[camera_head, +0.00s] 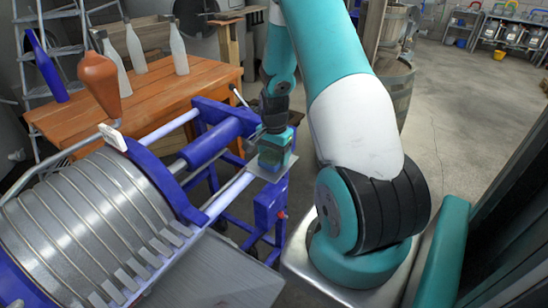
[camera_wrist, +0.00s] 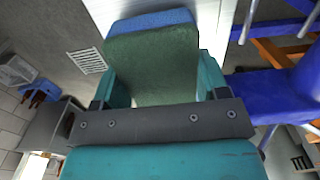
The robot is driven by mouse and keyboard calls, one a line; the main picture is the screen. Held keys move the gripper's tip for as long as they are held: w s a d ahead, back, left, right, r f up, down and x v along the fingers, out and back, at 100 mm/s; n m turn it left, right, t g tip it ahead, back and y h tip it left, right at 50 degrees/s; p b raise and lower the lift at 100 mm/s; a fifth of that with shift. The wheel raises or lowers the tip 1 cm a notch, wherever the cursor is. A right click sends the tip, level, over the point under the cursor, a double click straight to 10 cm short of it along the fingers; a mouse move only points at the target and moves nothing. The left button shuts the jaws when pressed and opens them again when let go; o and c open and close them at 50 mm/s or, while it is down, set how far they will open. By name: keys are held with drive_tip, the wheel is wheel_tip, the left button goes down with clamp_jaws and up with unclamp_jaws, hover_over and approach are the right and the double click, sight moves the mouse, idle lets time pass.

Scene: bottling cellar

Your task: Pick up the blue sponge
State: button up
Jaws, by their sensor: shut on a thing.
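The blue sponge (camera_wrist: 150,22) is in the wrist view, a block with a blue layer along its far edge and a dark green face towards the camera. My gripper (camera_wrist: 164,72) is shut on it, with one teal finger against each side. In the head view, my gripper (camera_head: 274,148) points down beside the blue frame of the press, over a small pale plate (camera_head: 284,172). The sponge is hard to tell apart from the teal fingers there. I cannot tell whether the sponge touches the plate.
A large ribbed metal drum press (camera_head: 90,215) with blue end frames fills the left. An orange-brown wooden table (camera_head: 190,92) behind holds several bottles, one of them blue (camera_head: 46,66). A wooden barrel (camera_head: 396,88) stands behind my arm. Open floor (camera_head: 455,115) lies to the right.

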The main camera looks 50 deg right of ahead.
sight(275, 153)
wheel_tip(275, 153, up, 19)
drive_tip(key=b, duration=0.2)
drive_tip(key=shift+r+b, duration=0.15)
drive_tip(key=shift+b, duration=0.15)
drive_tip(key=shift+o, duration=1.3)
drive_tip(key=shift+c, duration=0.7)
